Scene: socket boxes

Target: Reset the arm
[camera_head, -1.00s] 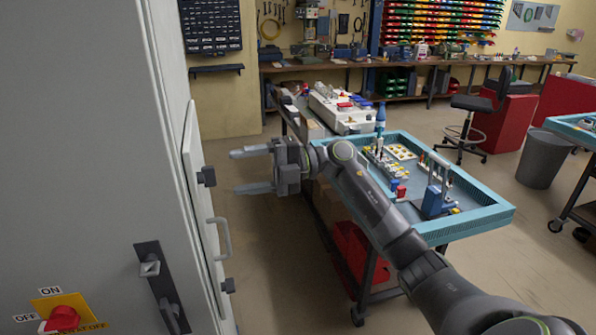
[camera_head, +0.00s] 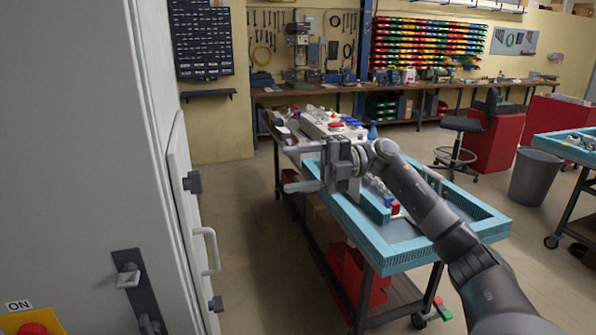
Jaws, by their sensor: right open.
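My right arm comes in from the lower right. Its gripper (camera_head: 288,168) points left with its two fingers spread apart and nothing between them. It is in the air in front of the near left part of the blue-rimmed table (camera_head: 385,262), right of the grey cabinet (camera_head: 75,130). The cabinet's side door (camera_head: 185,190) has a pale handle (camera_head: 208,250) and stands slightly out from the body. My left gripper is not in view.
A red switch (camera_head: 33,328) on a yellow plate and a black latch (camera_head: 133,280) are on the cabinet front. A grey bin (camera_head: 535,176) and a black stool (camera_head: 460,124) stand right. Floor (camera_head: 255,235) between cabinet and table is clear.

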